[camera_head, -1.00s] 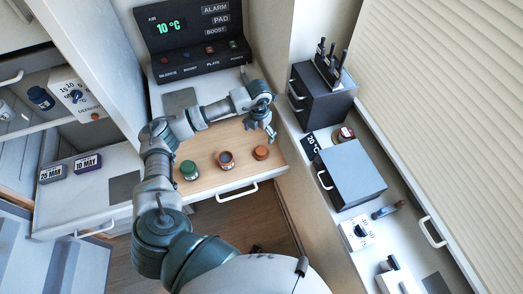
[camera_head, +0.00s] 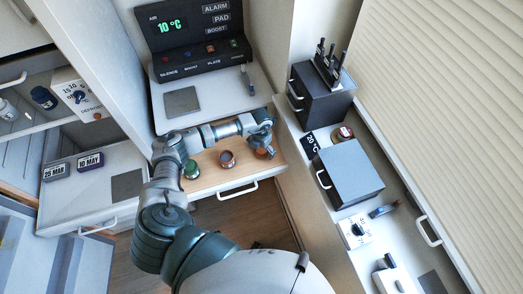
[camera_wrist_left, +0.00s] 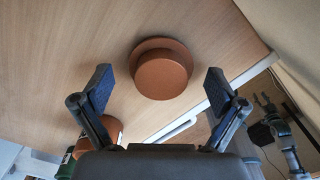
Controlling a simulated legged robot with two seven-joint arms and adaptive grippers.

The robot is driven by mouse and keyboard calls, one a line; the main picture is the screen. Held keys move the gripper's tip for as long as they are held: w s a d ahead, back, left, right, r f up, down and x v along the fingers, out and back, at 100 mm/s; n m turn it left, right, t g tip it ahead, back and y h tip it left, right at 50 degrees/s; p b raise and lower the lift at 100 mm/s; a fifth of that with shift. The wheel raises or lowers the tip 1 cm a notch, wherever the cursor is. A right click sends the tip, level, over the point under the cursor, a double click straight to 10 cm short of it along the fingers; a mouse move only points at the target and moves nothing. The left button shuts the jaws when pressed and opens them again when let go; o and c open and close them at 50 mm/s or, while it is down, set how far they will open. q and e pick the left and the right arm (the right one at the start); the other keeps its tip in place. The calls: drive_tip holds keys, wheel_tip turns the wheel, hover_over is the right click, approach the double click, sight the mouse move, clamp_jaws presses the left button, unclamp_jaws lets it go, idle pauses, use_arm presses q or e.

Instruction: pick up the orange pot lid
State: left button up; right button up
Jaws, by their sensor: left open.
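The orange pot lid (camera_head: 261,154) lies on the wooden surface of the pulled-out drawer, at its right end. My left gripper (camera_head: 264,149) is over it in the head view and hides part of it. In the left wrist view the lid (camera_wrist_left: 162,76) is a round orange-brown piece with a wider rim, lying just ahead of the jaws. The left gripper (camera_wrist_left: 159,84) is open, one finger to each side of the lid, and holds nothing.
A brown open pot (camera_head: 227,159) and a green jar (camera_head: 191,170) stand left of the lid on the drawer (camera_head: 208,182). A control panel (camera_head: 195,40) stands behind. A grey box (camera_head: 348,172) is on the right-hand counter.

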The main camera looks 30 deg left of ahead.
use_arm(q)
drive_tip(key=c, duration=1.1)
drive_tip(key=shift+r, duration=0.1)
